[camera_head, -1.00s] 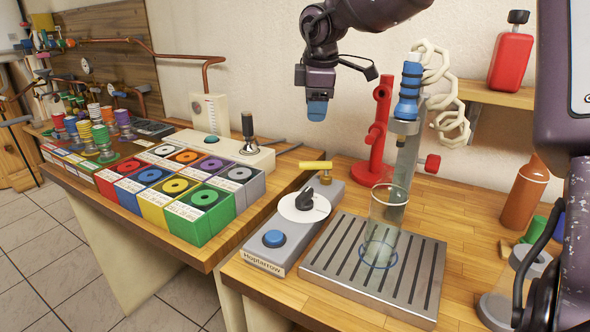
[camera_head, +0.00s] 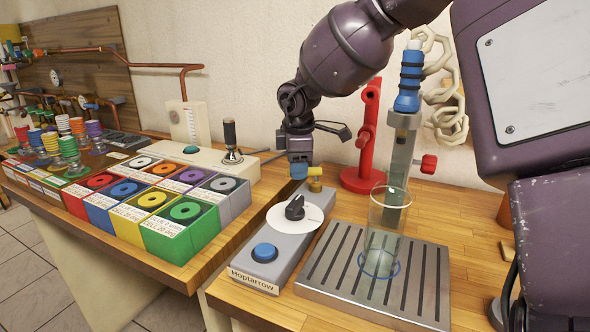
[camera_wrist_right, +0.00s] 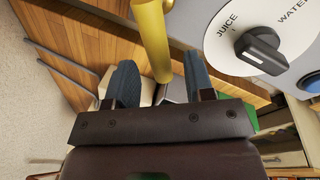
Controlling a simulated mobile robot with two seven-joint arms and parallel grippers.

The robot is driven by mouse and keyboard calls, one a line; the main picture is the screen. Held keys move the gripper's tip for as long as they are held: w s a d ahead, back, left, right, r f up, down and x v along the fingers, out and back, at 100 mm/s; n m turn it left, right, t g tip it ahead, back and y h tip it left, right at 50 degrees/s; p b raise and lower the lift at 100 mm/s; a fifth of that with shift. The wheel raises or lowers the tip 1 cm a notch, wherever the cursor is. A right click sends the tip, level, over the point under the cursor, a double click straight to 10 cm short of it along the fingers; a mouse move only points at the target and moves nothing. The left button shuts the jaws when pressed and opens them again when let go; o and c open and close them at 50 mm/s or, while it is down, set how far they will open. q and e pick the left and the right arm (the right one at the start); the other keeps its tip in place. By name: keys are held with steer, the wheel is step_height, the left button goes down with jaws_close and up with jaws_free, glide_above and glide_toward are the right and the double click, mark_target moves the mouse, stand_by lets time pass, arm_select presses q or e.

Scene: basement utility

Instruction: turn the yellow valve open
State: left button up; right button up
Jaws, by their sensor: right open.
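The yellow valve (camera_head: 315,183) is a short yellow handle at the back end of the grey dispenser base marked Hoptarrow (camera_head: 262,276). In the head view my right gripper (camera_head: 300,171) points down at the valve and partly covers it. In the right wrist view the yellow valve handle (camera_wrist_right: 152,40) reaches in between the two blue fingertips of my open right gripper (camera_wrist_right: 160,82). Gaps show on both sides, and the fingers are not closed on it. My left gripper is not in view.
A black dial (camera_head: 295,207) and a blue button (camera_head: 265,252) sit on the same base. A clear glass (camera_head: 386,222) stands on the slotted metal tray (camera_head: 428,310). A red stand (camera_head: 366,150) is behind. Coloured boxes (camera_head: 180,232) fill the left table.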

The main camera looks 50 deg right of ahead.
steer(key=shift+f, duration=0.5)
jaws_close()
steer(key=shift+d, duration=0.15)
